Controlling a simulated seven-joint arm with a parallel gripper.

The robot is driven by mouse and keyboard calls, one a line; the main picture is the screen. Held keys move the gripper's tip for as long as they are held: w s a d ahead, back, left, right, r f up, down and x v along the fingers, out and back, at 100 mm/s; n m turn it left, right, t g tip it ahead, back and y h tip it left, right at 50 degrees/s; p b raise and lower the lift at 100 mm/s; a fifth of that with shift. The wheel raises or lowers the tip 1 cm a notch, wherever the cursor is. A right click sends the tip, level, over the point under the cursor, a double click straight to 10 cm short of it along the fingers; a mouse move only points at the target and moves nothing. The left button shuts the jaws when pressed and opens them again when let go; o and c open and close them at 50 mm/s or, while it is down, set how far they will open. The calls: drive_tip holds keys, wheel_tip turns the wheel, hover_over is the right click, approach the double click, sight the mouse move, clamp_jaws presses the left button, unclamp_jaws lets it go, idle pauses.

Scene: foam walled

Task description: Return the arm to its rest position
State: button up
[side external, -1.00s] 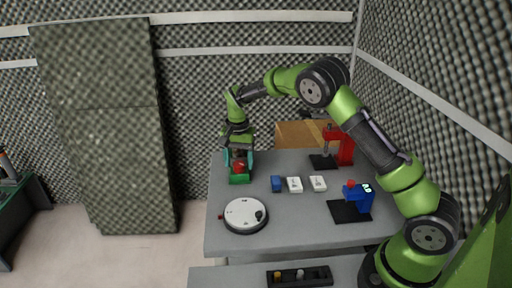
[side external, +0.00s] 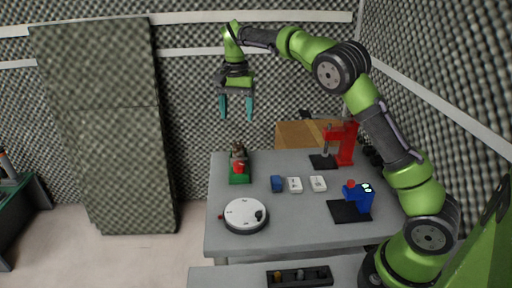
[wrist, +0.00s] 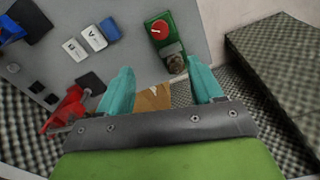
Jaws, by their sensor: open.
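My gripper (side external: 237,107) is open and empty, with its teal fingers pointing down. It hangs in the air well above the far left corner of the grey table (side external: 285,234). Below it on the table stands a green-based device (side external: 240,179) with a red part and a dark cylinder on top. In the wrist view the two teal fingers (wrist: 160,90) are spread apart, with nothing between them. The green device (wrist: 166,38) lies beyond them there, apart from the fingers.
On the table are a round white dial (side external: 243,213), a blue block (side external: 277,184), white boxes (side external: 295,185), a blue device (side external: 355,197) and a red press (side external: 345,146). A black tray (side external: 300,278) sits in front. A foam-covered panel (side external: 105,130) stands at left. Air around my gripper is clear.

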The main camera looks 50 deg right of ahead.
drive_tip(key=s+a+r+n+t+y, duration=0.1)
drive_tip(key=s+a+n+t, duration=0.2)
drive_tip(key=s, duration=1.1)
drive_tip(key=s+a+r+n+t+y, duration=0.1)
drive_tip(key=s+a+n+t, duration=0.3)
drive_tip(key=s, duration=1)
drive_tip(key=shift+s+a+r+n, duration=0.3)
drive_tip(key=shift+a+n, duration=0.2)
drive_tip(key=shift+a, duration=0.35)
